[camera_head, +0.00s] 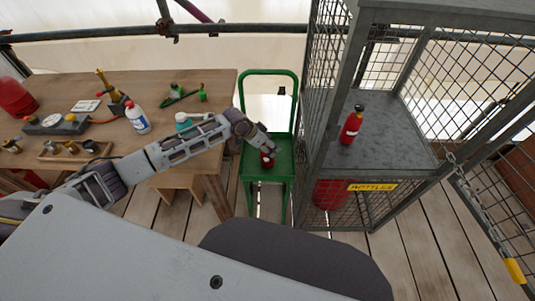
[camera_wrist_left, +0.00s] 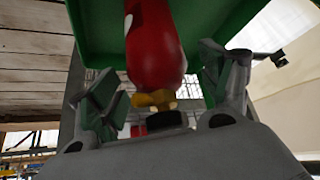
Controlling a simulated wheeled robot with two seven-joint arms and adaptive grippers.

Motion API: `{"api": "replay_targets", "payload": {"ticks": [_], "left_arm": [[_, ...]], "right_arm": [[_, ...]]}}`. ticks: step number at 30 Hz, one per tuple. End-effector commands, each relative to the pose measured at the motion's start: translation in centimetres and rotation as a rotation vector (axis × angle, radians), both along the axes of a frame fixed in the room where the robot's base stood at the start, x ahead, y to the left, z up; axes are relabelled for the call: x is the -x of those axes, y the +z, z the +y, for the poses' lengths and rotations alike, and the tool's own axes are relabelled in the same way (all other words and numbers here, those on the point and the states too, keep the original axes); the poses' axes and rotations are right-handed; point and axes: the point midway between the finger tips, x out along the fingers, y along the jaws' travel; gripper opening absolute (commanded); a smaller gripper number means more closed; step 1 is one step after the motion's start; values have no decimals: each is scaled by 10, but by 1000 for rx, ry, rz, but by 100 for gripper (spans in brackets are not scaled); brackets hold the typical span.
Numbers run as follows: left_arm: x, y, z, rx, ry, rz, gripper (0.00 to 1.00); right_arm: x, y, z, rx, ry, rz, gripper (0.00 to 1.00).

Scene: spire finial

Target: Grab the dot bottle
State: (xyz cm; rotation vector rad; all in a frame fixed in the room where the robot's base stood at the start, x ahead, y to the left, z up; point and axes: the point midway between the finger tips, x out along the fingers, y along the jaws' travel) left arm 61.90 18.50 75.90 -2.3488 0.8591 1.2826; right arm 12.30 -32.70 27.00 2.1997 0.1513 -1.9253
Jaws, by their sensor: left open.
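A red bottle (camera_head: 267,160) with a white mark stands on the green chair (camera_head: 258,172), mostly hidden by my left gripper (camera_head: 268,148) in the head view. In the left wrist view the red bottle (camera_wrist_left: 155,45) has a yellow collar and a dark cap, and lies between the two spread fingers of my left gripper (camera_wrist_left: 165,90). The gripper is open, with a gap visible at the fingers. A second red bottle (camera_head: 351,126) with a dark cap and white mark stands on the cage shelf. My right gripper is not in view.
The wire cage (camera_head: 333,95) with a yellow label stands right of the chair. The wooden table (camera_head: 218,100) at left holds a white-and-blue bottle (camera_head: 138,118), a teal-topped item (camera_head: 183,122) and several tools. A red cylinder (camera_head: 328,194) is low in the cage.

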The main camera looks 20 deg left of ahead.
Motion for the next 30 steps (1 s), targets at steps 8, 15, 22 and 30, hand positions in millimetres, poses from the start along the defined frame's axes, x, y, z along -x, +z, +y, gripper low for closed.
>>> {"api": "replay_targets", "payload": {"ticks": [8, 15, 22, 30], "left_arm": [[-1, -1, -1, 0, 0, 0, 79], [0, -1, 0, 0, 0, 0, 77], [0, -1, 0, -1, 0, 1, 48], [0, -1, 0, -1, 0, 1, 13]], "right_arm": [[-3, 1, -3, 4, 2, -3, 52], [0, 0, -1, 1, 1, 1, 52], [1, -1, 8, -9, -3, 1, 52], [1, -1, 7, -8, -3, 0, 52]]}}
